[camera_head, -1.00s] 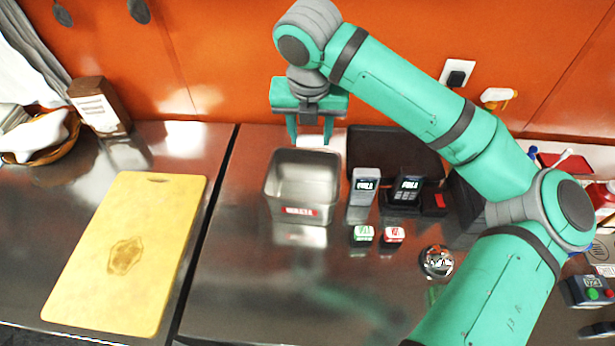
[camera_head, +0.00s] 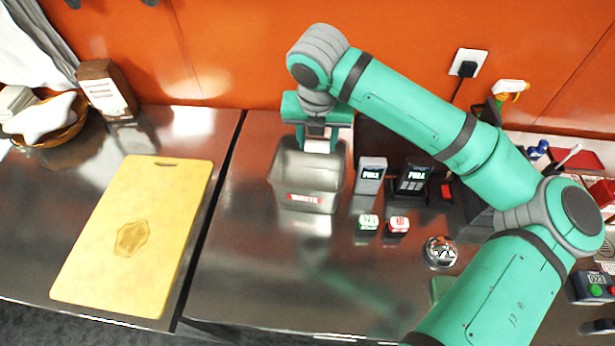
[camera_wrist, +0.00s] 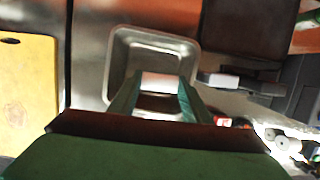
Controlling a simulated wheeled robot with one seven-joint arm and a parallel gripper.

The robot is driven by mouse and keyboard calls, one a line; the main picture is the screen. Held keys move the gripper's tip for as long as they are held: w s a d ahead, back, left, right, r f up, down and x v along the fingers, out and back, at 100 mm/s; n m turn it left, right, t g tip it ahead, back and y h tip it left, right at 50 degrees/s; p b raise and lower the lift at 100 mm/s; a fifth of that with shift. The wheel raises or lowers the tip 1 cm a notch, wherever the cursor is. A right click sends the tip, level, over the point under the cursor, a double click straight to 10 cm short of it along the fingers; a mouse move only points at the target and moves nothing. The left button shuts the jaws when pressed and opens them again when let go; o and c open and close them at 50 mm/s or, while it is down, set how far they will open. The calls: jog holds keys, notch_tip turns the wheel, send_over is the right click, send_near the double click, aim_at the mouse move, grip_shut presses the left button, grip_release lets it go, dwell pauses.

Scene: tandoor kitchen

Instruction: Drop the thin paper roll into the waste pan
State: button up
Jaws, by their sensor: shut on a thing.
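The waste pan (camera_head: 282,194) is a grey metal pan with a red label on its front wall, standing on the steel counter. My gripper (camera_head: 317,143) is shut on the thin paper roll (camera_head: 318,146), a short white piece between its green fingers. The roll's height above the pan is hard to judge. The pan's inside is partly hidden by the gripper and looks empty where visible.
A yellow cutting board (camera_head: 140,235) lies at left. The orange wall is close behind. The counter before the pan is clear.

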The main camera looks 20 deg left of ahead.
jog(key=o, duration=1.1)
jog(key=v, duration=1)
jog(key=shift+s+r, duration=0.1)
jog(key=shift+r, duration=0.3)
jog(key=shift+d, duration=0.1)
